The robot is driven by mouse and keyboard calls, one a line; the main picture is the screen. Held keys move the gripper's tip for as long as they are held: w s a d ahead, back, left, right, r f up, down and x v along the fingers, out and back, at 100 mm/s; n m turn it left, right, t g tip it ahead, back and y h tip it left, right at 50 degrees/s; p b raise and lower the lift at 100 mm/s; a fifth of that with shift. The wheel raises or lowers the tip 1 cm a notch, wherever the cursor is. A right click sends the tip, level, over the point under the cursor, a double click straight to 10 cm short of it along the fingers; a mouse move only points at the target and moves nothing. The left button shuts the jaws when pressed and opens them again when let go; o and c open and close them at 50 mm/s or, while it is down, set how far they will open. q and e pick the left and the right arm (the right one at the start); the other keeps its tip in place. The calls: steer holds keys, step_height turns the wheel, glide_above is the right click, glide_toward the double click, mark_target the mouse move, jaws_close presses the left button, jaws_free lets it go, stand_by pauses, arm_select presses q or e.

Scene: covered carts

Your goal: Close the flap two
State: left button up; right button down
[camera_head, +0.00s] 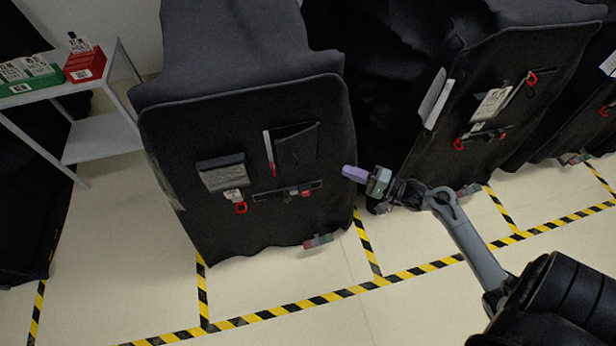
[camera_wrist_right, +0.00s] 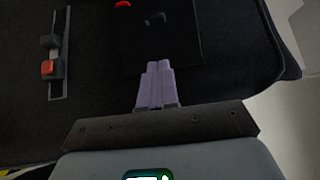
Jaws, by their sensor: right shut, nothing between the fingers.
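A black-covered cart (camera_head: 240,150) stands left of centre, its front flap hanging down and looking nearly flat; nothing shows which flap is number two. A dark pocket (camera_head: 296,148), a smaller pocket (camera_head: 222,172) and a slotted strip (camera_head: 272,193) with a red piece are on it. My right gripper (camera_head: 350,174) is shut and empty, its lilac fingers pointing left at the flap's right edge. In the right wrist view the shut fingers (camera_wrist_right: 158,68) lie in front of the dark pocket (camera_wrist_right: 185,35), the strip (camera_wrist_right: 58,55) to the left. I cannot tell whether they touch. My left gripper is not in view.
A second covered cart (camera_head: 500,95) stands right of my gripper, with pockets and red-ended pieces on its front. A white shelf (camera_head: 100,135) with a red box (camera_head: 85,64) and a green box (camera_head: 30,75) stands at left. Yellow-black tape (camera_head: 330,297) marks the open floor in front.

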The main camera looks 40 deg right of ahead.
glide_toward(300, 156)
step_height(300, 156, up, 2)
steer(key=w, duration=0.2)
steer(key=shift+w+a, duration=0.3)
steer(key=shift+a, duration=0.5)
steer(key=shift+w+a, duration=0.25)
steer(key=shift+a, duration=0.55)
steer(key=shift+w+a, duration=0.3)
steer(key=shift+a, duration=0.5)
